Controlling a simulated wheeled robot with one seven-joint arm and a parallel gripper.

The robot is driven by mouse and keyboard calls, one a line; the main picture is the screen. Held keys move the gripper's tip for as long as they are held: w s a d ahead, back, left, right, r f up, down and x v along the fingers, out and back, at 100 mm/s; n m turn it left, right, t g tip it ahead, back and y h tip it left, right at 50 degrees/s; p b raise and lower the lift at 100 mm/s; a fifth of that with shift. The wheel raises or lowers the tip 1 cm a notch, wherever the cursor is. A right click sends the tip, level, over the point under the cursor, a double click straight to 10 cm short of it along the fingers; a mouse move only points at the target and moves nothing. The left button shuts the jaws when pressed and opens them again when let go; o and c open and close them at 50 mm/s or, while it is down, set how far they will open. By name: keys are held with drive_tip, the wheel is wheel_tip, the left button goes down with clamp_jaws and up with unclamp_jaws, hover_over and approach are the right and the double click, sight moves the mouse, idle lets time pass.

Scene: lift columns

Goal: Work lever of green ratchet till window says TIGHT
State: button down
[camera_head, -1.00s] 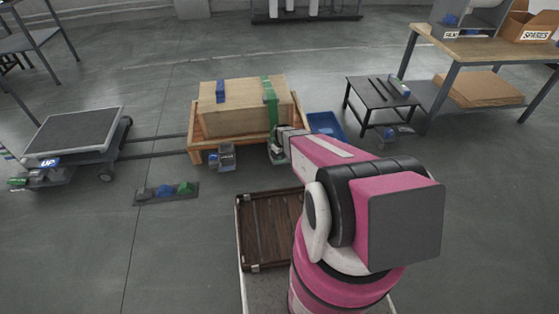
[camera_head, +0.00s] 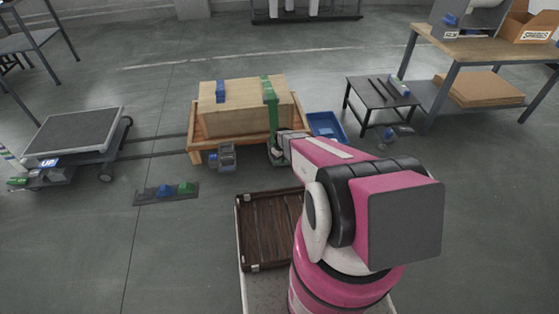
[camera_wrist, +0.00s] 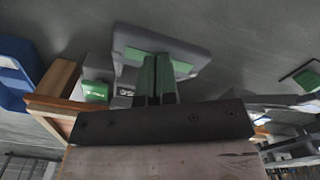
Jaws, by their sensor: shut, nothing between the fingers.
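The wooden crate (camera_head: 238,119) sits on an orange wooden pallet with a green strap (camera_head: 270,98) over its right side. The green ratchet (camera_head: 276,155) hangs at the crate's front, partly hidden by my arm. In the wrist view its grey lever (camera_wrist: 185,43) with green patches lies just beyond my fingers. A small dark window (camera_wrist: 126,91) with pale lettering shows beside them, partly covered; I cannot read its word. My gripper (camera_wrist: 155,72) is shut and empty, its fingertips close to the lever; I cannot tell whether they touch.
A blue strap (camera_head: 220,91) and its grey ratchet (camera_head: 227,157) are left of the green one. A blue bin (camera_head: 327,127) and a low black table (camera_head: 378,95) stand to the right. A cart (camera_head: 75,135) stands at left. Floor in front holds a small mat (camera_head: 150,197).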

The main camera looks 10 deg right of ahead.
drive_tip(key=shift+w+f, duration=0.1)
drive_tip(key=shift+f, duration=1.95)
drive_tip(key=shift+r, duration=3.3)
drive_tip(key=shift+f, duration=0.2)
drive_tip(key=shift+f, duration=3.1)
drive_tip(key=shift+r, duration=3.25)
drive_tip(key=shift+f, duration=0.15)
